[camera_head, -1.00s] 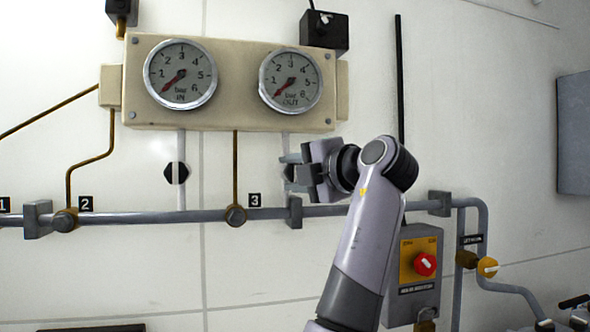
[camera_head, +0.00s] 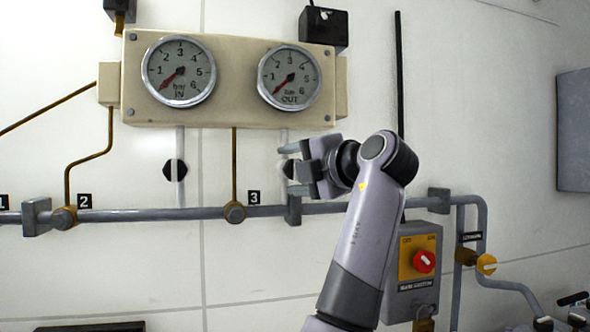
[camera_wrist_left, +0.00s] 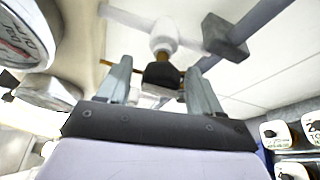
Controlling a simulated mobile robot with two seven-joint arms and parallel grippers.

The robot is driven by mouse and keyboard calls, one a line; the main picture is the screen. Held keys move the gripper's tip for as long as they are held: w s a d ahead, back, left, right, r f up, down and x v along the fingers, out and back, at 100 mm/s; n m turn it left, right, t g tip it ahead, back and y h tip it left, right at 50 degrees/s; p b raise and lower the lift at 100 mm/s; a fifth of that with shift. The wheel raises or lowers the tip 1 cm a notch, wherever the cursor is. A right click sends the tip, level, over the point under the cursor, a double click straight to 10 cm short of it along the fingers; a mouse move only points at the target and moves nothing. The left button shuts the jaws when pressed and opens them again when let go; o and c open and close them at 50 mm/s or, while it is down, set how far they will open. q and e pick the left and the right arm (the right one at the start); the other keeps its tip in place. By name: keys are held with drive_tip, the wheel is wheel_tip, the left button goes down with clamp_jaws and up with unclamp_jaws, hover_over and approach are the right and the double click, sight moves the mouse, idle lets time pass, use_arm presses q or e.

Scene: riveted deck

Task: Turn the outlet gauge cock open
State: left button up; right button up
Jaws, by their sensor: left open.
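The outlet gauge cock (camera_head: 287,168) is a small black knob with a pale stripe, on the thin pipe below the OUT gauge (camera_head: 289,76). My gripper partly hides it, and I cannot tell its exact angle. In the left wrist view the black knob (camera_wrist_left: 162,76) sits ahead, between the fingers, on a white round body. My left gripper (camera_head: 289,169) is open, with one finger above the cock and one below. In the left wrist view its fingers (camera_wrist_left: 160,85) stand apart, one each side of the knob; contact is not clear. The OUT needle points to the lower left.
The IN gauge (camera_head: 179,72) has a similar black cock (camera_head: 175,170) below it, with its stripe upright. A grey horizontal pipe (camera_head: 150,214) runs below the cocks. A switch box (camera_head: 413,270) with a red knob and a yellow-handled valve (camera_head: 487,265) are at right.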

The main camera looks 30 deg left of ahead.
use_arm(q)
drive_tip(key=b+v, duration=0.1)
drive_tip(key=v, duration=0.6)
drive_tip(key=shift+d, duration=0.1)
idle(0.4)
